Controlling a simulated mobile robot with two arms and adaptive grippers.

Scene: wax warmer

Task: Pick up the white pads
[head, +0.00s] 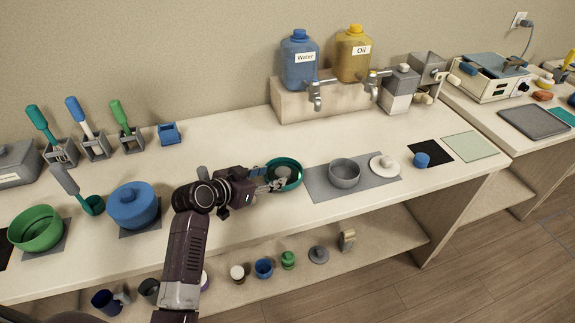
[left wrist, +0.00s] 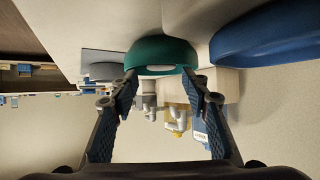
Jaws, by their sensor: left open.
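A teal bowl (head: 297,166) stands on the counter near its middle, left of the grey mat. A small pale patch, perhaps the white pads (head: 281,171), shows inside it, partly hidden by my gripper. My left gripper (head: 277,185) is at the bowl's near left side in the head view. In the left wrist view the open, empty fingers (left wrist: 160,86) point at the teal bowl (left wrist: 162,50), which lies just beyond the tips. A pale patch (left wrist: 160,68) shows at the bowl. I cannot tell the number of pads. My right gripper is out of view.
A blue lidded pot (head: 132,206) stands left of my arm. A grey pot (head: 344,173) sits on a grey mat (head: 320,185) to the right. Water (head: 299,62) and oil (head: 353,54) dispensers stand behind. Small containers line the lower shelf (head: 375,258).

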